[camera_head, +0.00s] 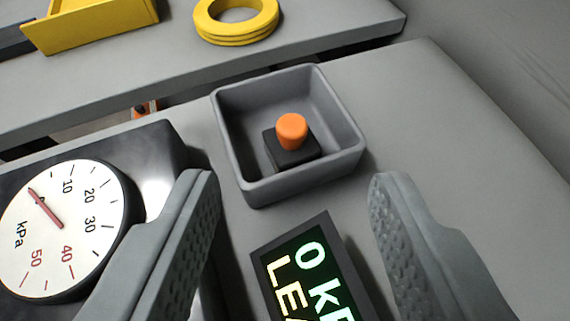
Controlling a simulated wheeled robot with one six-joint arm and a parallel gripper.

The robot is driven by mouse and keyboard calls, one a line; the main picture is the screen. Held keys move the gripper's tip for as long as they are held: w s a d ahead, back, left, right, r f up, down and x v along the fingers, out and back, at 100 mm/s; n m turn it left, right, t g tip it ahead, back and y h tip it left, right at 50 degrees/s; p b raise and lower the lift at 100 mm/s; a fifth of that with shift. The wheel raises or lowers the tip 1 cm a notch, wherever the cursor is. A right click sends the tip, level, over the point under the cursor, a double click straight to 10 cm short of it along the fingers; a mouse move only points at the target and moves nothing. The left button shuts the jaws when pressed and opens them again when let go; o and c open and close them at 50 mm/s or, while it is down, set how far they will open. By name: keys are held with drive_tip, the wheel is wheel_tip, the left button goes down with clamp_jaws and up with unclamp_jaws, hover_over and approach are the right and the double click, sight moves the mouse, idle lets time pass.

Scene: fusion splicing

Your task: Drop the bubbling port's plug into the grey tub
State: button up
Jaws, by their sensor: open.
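The grey tub (232,160) stands on the grey bench in the upper middle of the view. A plug with an orange round knob (291,131) and a black square base (292,153) lies in the tub, base down and knob up. My gripper (294,190) is open, its two grey ridged fingers wide apart at the left and right. It is empty and nearer to the camera than the tub. No bubbling port can be made out in this view.
A pressure dial (62,228) marked kPa stands at the left. A small display (312,270) with green and yellow text sits below the tub, partly cut off. A yellow ring (236,30) and a yellow tray (95,28) lie on a farther bench. The bench right of the tub is clear.

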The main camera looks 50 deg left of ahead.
drive_tip(key=v, duration=0.6)
drive_tip(key=shift+s+d+r, duration=0.1)
drive_tip(key=s+a+r+m+t+h, duration=0.3)
drive_tip(key=s+a+r, duration=0.1)
drive_tip(key=s, duration=0.5)
drive_tip(key=s+a+r+m+t+h, duration=0.3)
drive_tip(key=s+r, duration=0.3)
drive_tip(key=s, duration=0.3)
drive_tip(key=s+a+r+m+t+h, duration=0.3)
drive_tip(key=s+a+r, duration=0.2)
drive_tip(key=s, duration=0.4)
drive_tip(key=shift+a+r+m+t, duration=0.3)
drive_tip(key=shift+a+r+m, duration=0.05)
drive_tip(key=shift+m, duration=0.05)
idle(0.5)
